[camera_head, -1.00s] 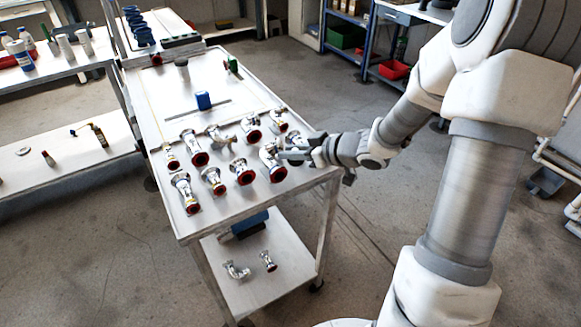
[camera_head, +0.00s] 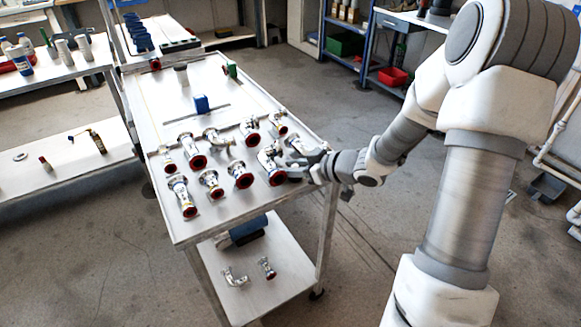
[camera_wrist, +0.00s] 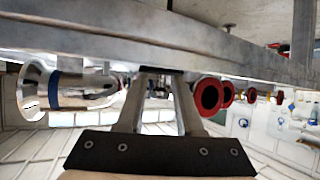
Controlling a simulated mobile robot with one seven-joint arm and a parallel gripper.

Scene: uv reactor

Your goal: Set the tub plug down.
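My gripper (camera_head: 294,163) is at the right edge of the metal cart (camera_head: 165,100), beside the near-right pipe fittings. In the wrist view its two fingers (camera_wrist: 160,76) stand apart at the base and come closer together at the tips, near the long metal edge of the cart (camera_wrist: 100,32). A dark strip shows at the tips; I cannot tell whether it is a held thing. I cannot make out the tub plug for certain in either view.
Several steel fittings with red ends, one of them a flanged piece (camera_head: 240,175), crowd the cart's near half. A blue block (camera_head: 201,103), a grey cylinder (camera_head: 181,75) and a green block (camera_head: 231,70) stand farther back. Bare cart top lies between them.

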